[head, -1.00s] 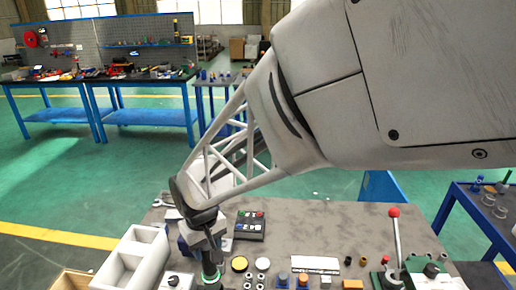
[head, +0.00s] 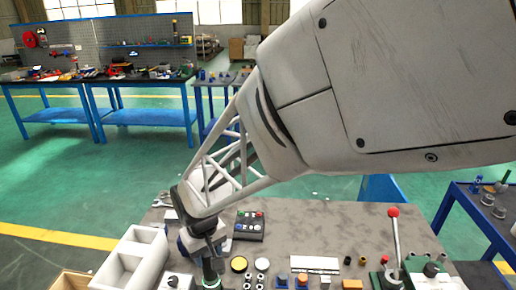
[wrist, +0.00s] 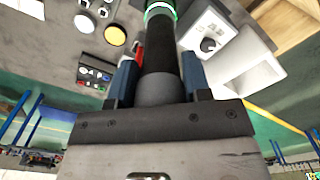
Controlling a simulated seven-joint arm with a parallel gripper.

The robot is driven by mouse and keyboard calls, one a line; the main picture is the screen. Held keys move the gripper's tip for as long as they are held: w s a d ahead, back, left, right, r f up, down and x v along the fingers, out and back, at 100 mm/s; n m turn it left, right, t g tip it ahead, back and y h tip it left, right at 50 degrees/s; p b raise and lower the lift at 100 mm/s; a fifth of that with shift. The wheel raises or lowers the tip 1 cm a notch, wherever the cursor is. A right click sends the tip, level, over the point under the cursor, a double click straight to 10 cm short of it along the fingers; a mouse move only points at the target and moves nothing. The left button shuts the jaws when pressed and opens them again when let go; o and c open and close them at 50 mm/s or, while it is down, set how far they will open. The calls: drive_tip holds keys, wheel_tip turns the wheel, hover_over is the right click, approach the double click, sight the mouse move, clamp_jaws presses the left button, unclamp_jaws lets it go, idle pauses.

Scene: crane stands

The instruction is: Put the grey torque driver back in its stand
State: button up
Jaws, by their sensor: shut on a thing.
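My gripper (wrist: 158,80) is shut on a dark grey, round-bodied tool, the torque driver (wrist: 158,50), between its two blue fingers. The driver has a green and white ring at the far end of its visible part, cut off by the picture's top edge. In the head view my gripper (head: 205,242) is over the left front of the grey table, with the driver (head: 209,268) pointing down below it, roughly upright. Its lower end leaves the frame, so I cannot tell whether it touches anything. I cannot make out the stand in either view.
A white compartment tray (head: 135,255) and a white box with a black knob (head: 172,282) are left of the driver. A button panel (head: 250,225), yellow disc (head: 239,264) and several small parts are right. A red-knobbed lever (head: 395,240) stands further right.

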drive_tip(key=shift+f, duration=1.15)
drive_tip(key=o, duration=1.3)
drive_tip(key=shift+o, duration=0.2)
drive_tip(key=shift+r, duration=0.1)
drive_tip(key=shift+r, duration=2.4)
drive_tip(key=shift+r, duration=0.15)
drive_tip(key=shift+r, duration=3.8)
drive_tip(key=shift+d, duration=0.15)
